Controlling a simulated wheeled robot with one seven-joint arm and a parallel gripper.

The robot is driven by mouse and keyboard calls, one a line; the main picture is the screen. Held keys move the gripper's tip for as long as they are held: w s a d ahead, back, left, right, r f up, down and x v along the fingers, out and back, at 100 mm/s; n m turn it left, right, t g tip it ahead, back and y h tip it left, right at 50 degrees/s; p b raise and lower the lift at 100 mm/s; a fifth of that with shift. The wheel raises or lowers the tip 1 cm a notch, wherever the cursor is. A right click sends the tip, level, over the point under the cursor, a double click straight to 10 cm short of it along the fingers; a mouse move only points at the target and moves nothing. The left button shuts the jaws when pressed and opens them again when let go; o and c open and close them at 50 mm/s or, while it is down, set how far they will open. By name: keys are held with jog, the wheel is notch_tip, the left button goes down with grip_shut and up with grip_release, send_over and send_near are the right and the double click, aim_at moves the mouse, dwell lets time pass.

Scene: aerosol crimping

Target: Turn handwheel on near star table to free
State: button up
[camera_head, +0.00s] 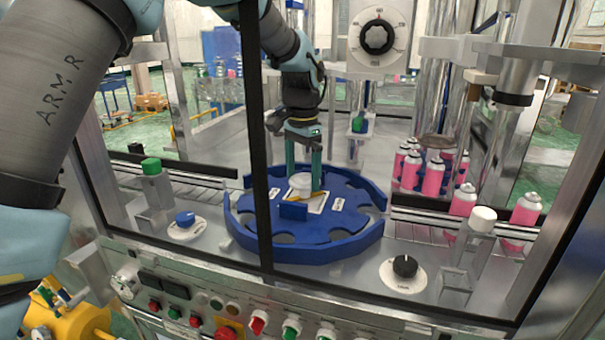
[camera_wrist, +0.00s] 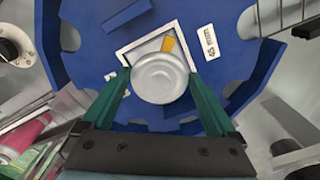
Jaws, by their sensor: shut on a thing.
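The near star table (camera_head: 345,222) is a blue notched disc behind the machine's dark frame bar in the head view. The handwheel (camera_head: 300,183) is a small pale round knob at its centre, on a white square plate with a yellow pointer (camera_head: 319,195). In the wrist view the handwheel (camera_wrist: 160,78) is a silver disc, and the yellow mark (camera_wrist: 168,44) shows just beyond its upper edge. My gripper (camera_head: 304,180) points down with green fingers. In the wrist view my gripper (camera_wrist: 160,82) has one finger on each side of the handwheel, shut on it. The plate's lettering is too small to read.
Pink cans (camera_head: 434,172) stand to the right of the table. A black knob (camera_head: 405,266) and a blue knob (camera_head: 185,219) are on the deck. A dark vertical frame bar (camera_head: 262,140) stands in front of the table. A control panel (camera_head: 230,310) runs along the front.

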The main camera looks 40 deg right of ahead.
aim_at(302, 180)
jog(key=o, duration=1)
jog(key=shift+r, duration=0.1)
notch_tip(302, 180, up, 11)
jog(key=b, duration=0.2)
jog(key=shift+f, duration=0.2)
